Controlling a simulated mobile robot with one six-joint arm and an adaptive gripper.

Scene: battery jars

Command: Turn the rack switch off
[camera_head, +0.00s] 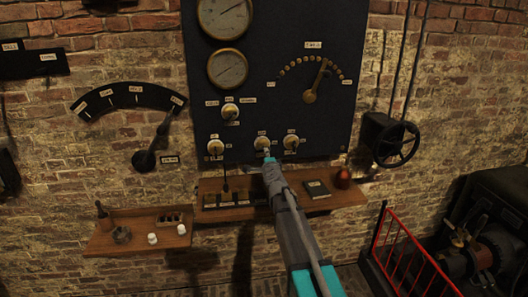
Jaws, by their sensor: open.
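A dark panel (290,95) on the brick wall carries several small round switches with pale labels too small to read, so I cannot tell which is the rack switch. One switch (231,111) sits higher. Three sit in a lower row: left (215,147), middle (262,142) and right (291,141). My gripper (266,160) is open at the panel's lower edge, just below the middle switch. I cannot tell whether it touches that switch. The jaws look small and dark, and my arm hides part of the shelf below.
A wooden shelf (345,197) under the panel holds a dark book-like block (316,189) and a reddish object (343,178). A lower left shelf (103,244) holds small items. A handwheel (396,143), a red rail (408,243) and machinery (480,255) stand at right.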

